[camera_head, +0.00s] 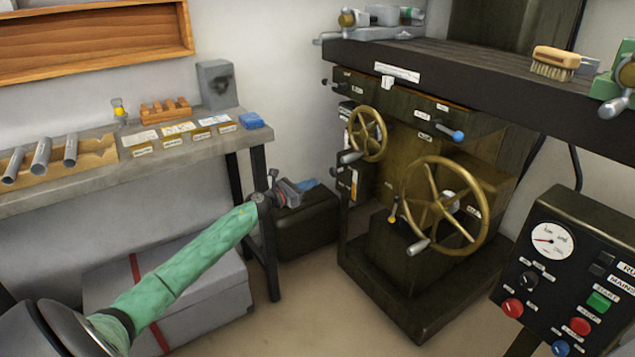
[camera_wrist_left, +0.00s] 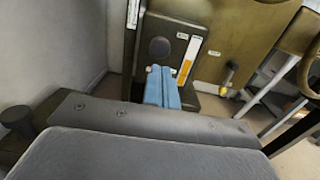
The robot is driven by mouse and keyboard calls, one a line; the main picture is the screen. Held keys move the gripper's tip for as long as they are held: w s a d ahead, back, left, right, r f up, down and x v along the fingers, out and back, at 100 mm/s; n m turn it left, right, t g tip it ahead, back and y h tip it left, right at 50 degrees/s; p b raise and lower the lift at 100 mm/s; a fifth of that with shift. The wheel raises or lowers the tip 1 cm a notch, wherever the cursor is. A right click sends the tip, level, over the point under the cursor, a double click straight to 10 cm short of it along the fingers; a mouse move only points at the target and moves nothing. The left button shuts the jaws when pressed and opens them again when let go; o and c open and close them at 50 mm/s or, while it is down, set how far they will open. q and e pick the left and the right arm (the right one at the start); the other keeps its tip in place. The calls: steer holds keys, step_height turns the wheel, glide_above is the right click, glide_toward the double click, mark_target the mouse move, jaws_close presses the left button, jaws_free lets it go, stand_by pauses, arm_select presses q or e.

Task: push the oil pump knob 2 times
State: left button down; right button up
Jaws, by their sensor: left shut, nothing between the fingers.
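A dark round knob (camera_wrist_left: 159,47), which looks like the oil pump knob, is on the side of the machine in the left wrist view, beside white and yellow labels. My left gripper (camera_head: 308,185) is at the left side of the machine in the head view. Its blue fingers (camera_wrist_left: 160,88) are shut and empty, and their tips appear just below the knob in the left wrist view. I cannot tell whether they touch it. I cannot make out the knob in the head view. My right gripper is not in view.
The milling machine has a large brass handwheel (camera_head: 443,205), a smaller one (camera_head: 367,134) and a dark overhanging table (camera_head: 440,75). A workbench (camera_head: 110,176) stands at left, a dark box (camera_head: 306,228) behind my gripper. A control panel (camera_head: 575,270) stands at right.

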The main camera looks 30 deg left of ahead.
arm_select(q)
steer(key=shift+v, duration=2.65)
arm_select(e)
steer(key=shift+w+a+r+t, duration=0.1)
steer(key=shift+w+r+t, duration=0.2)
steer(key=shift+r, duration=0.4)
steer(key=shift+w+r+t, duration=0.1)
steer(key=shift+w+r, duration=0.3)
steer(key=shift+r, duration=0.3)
arm_select(q)
steer(key=shift+f, duration=0.1)
